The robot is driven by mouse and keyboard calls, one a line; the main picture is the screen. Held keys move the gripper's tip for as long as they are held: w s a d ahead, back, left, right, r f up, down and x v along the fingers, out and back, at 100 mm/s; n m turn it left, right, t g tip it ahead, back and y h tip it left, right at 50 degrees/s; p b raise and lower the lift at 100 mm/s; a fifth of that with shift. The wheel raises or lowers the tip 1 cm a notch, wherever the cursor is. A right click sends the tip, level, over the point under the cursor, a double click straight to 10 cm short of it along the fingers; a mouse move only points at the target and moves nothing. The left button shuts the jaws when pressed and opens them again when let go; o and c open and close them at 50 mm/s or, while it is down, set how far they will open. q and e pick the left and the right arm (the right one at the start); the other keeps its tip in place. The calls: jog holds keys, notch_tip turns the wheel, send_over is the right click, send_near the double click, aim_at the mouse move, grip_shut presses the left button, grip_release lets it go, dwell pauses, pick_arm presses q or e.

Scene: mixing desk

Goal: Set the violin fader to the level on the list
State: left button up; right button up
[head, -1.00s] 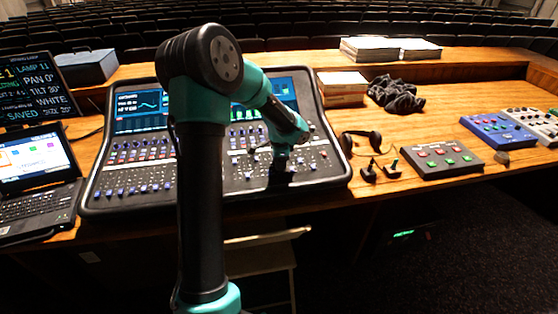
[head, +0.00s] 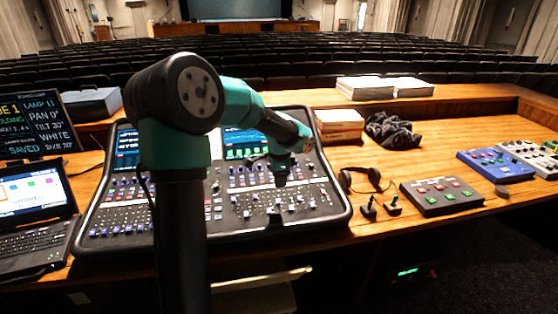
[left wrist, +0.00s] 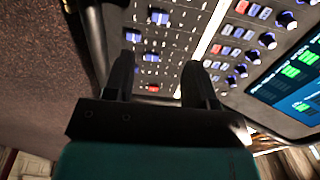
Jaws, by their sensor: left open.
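The mixing desk (head: 120,205) stands on the wooden table with rows of knobs, blue and white fader caps and lit screens. My left gripper (head: 280,178) is above the right half of the desk in the head view. In the left wrist view its two dark fingers (left wrist: 158,78) are apart with nothing between them. Fader caps (left wrist: 157,44) show beyond the fingertips, apart from them. I cannot tell which fader is the violin one, because the labels are too small. I see no legible list of levels. My right gripper is not in view.
A laptop (head: 38,200) and a dark text screen (head: 38,124) stand left of the desk. Headphones (head: 362,178), a button box (head: 440,196) and a blue pedal box (head: 495,165) lie to the right. My arm hides part of the desk.

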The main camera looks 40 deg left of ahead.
pick_arm(q)
notch_tip(320, 180, up, 7)
jog(key=shift+s+d, duration=0.2)
jog(key=shift+d, duration=0.1)
jog(key=shift+f, duration=0.2)
